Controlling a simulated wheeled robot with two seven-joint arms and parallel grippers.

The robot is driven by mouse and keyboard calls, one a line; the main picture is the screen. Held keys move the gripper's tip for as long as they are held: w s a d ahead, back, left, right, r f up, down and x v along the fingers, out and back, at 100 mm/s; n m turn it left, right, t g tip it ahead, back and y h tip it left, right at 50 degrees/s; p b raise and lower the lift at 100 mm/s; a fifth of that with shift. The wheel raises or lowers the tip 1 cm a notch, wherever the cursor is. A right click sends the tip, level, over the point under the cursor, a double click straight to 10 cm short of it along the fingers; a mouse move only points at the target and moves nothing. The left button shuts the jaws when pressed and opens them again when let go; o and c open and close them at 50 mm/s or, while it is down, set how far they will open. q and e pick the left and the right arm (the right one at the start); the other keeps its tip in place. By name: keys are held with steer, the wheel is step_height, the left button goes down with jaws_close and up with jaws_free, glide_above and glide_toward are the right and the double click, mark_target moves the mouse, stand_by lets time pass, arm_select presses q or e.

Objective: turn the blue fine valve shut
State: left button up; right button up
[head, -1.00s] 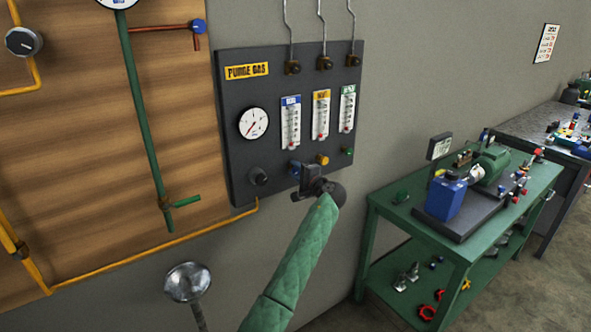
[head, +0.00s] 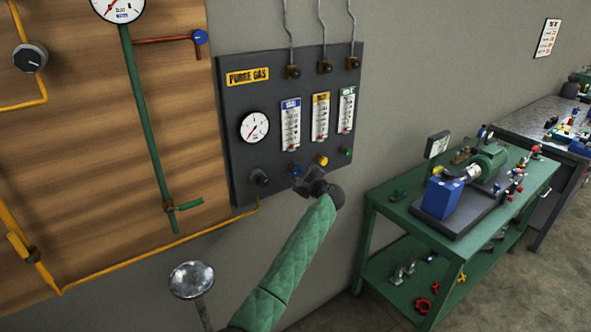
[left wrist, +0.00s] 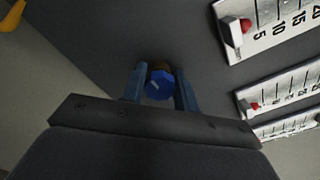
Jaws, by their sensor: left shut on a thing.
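The blue fine valve (head: 294,169) is a small blue knob low on the dark purge gas panel (head: 240,180), under the flow tube with the blue label (head: 290,125). My left gripper (head: 298,177) is at this knob, and its body looks tilted in the head view. In the left wrist view the blue knob (left wrist: 160,84) sits between the two fingers of the left gripper (left wrist: 160,92), which are shut on it. The gripper partly covers the knob in the head view. My right gripper is not in view.
A yellow knob (head: 321,160) and a green knob (head: 348,152) are to the right on the panel. A black knob (head: 259,177) is to the left, below a round gauge (head: 254,127). A green workbench (head: 400,210) stands at the right.

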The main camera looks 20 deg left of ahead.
mark_target(298, 173)
arm_select(q)
steer(key=shift+d+f, duration=0.1)
steer(key=shift+f, duration=0.05)
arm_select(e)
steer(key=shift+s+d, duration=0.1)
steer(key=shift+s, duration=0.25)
arm_select(q)
steer(key=o, duration=1)
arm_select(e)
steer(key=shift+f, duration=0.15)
arm_select(q)
steer(key=shift+s+d, duration=0.2)
steer(key=shift+d, duration=0.05)
steer(key=b+v, duration=0.3)
steer(key=v, duration=0.2)
steer(key=shift+s+d+f, duration=0.15)
steer(key=shift+d, duration=0.1)
steer(key=shift+b+v, duration=0.35)
steer(key=shift+v, duration=0.45)
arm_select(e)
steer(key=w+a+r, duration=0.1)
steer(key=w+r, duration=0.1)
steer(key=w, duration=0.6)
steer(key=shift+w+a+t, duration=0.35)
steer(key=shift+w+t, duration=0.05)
